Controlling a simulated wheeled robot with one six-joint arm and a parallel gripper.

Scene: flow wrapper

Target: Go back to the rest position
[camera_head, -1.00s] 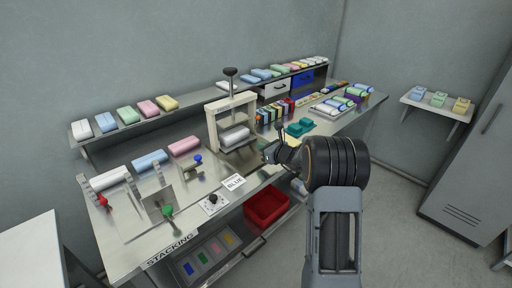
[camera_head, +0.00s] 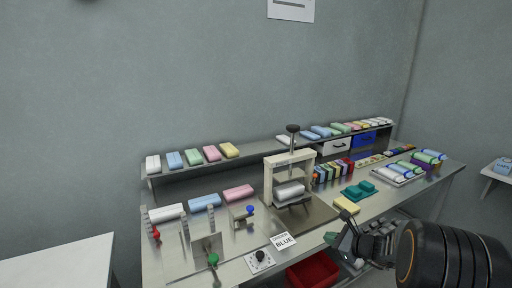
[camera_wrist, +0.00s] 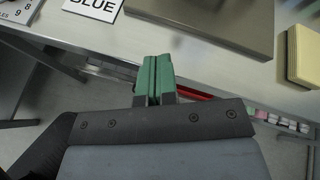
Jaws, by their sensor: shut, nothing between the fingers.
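My gripper (camera_head: 332,239) is at the front edge of the steel workbench (camera_head: 330,224), low at the right of centre in the head view. In the wrist view its two green fingertips (camera_wrist: 154,78) are pressed together with nothing between them. They point at the bench's front edge, beside the sign reading "BLUE" (camera_wrist: 97,8). My dark wrist and arm fill the lower right of the head view.
A press (camera_head: 290,175) with a white block stands behind my gripper. A yellow block (camera_head: 347,205) lies close by on the bench. A red bin (camera_head: 313,270) sits below the front edge. Coloured packs line the back shelf (camera_head: 260,157). A white table (camera_head: 60,266) stands at the left.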

